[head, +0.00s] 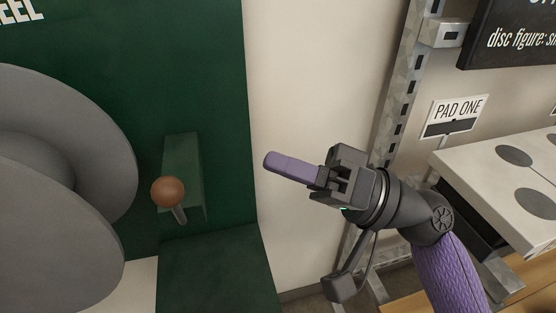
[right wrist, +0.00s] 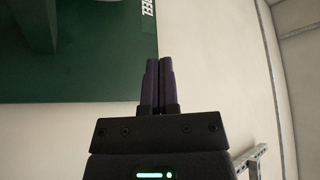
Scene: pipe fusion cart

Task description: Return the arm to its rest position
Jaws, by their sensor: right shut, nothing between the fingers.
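My right gripper (head: 270,160) is in the middle of the head view, with its arm coming in from the lower right. Its purple fingers are shut together with nothing between them. They point left toward the green cabinet, apart from it, in front of the pale wall. In the right wrist view the two fingers (right wrist: 159,62) lie side by side, pointing at the wall and the edge of the green panel. My left gripper is not in view.
A lever with a round brown knob (head: 167,191) sticks out of the green cabinet (head: 205,80). Large grey discs (head: 50,220) stand at the left. On the right are a metal rack post (head: 400,90), a "PAD ONE" sign (head: 455,112) and a white board with grey spots (head: 480,165).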

